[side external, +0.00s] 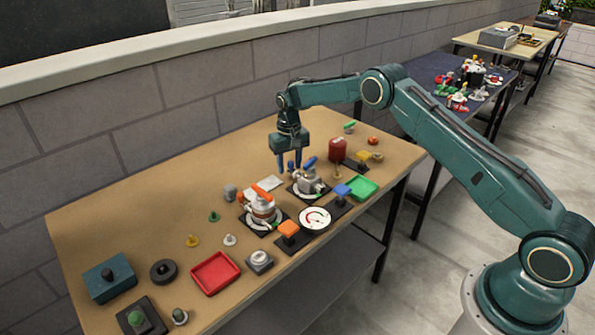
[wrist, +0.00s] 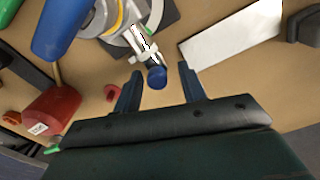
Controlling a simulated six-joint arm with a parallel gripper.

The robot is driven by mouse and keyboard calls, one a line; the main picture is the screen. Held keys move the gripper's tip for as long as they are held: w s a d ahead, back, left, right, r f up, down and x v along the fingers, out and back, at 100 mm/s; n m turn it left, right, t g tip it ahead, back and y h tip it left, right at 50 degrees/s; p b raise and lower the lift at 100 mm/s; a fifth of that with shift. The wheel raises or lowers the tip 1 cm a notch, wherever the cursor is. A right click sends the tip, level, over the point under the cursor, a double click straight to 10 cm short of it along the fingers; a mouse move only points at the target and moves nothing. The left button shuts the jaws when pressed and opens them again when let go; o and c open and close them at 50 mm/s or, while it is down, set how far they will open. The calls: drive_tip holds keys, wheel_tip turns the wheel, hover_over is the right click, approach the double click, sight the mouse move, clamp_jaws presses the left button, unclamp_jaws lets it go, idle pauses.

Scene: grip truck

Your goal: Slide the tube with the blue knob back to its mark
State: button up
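In the wrist view a blue knob (wrist: 157,77) sits on the end of a light tube (wrist: 146,45) with dark markings, which runs from a grey and white device (wrist: 108,20). My gripper (wrist: 159,74) is open, with one finger on each side of the knob and a gap to both. In the side view my gripper (side external: 289,168) points down beside the same device (side external: 309,183), which stands on a dark base. The knob itself is not clear there.
A red canister (side external: 337,149) stands to the right of the device. An orange-handled device (side external: 264,206) stands to its left. A white card (wrist: 232,33) lies flat nearby. Green (side external: 361,187) and red (side external: 216,271) trays and several small knobs share the table. The table's back left is clear.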

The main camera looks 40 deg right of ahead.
sight(290, 161)
drive_tip(key=shift+r, duration=0.1)
wheel_tip(290, 161, up, 14)
drive_tip(key=shift+f, duration=0.2)
idle(0.8)
drive_tip(key=shift+s, duration=0.1)
drive_tip(key=s+a+r+n+t, duration=0.2)
drive_tip(key=s+a+r+t, duration=0.15)
drive_tip(key=s+r, duration=1.65)
drive_tip(key=s+a+f+t, duration=0.1)
drive_tip(key=s+f, duration=0.1)
drive_tip(key=s, duration=1)
drive_tip(key=s+a+f+n+t, duration=0.1)
drive_tip(key=s+a+f, duration=0.1)
drive_tip(key=s, duration=1.1)
drive_tip(key=shift+s+f+n, duration=0.15)
drive_tip(key=shift+f+n, duration=0.15)
drive_tip(key=shift+f, duration=0.2)
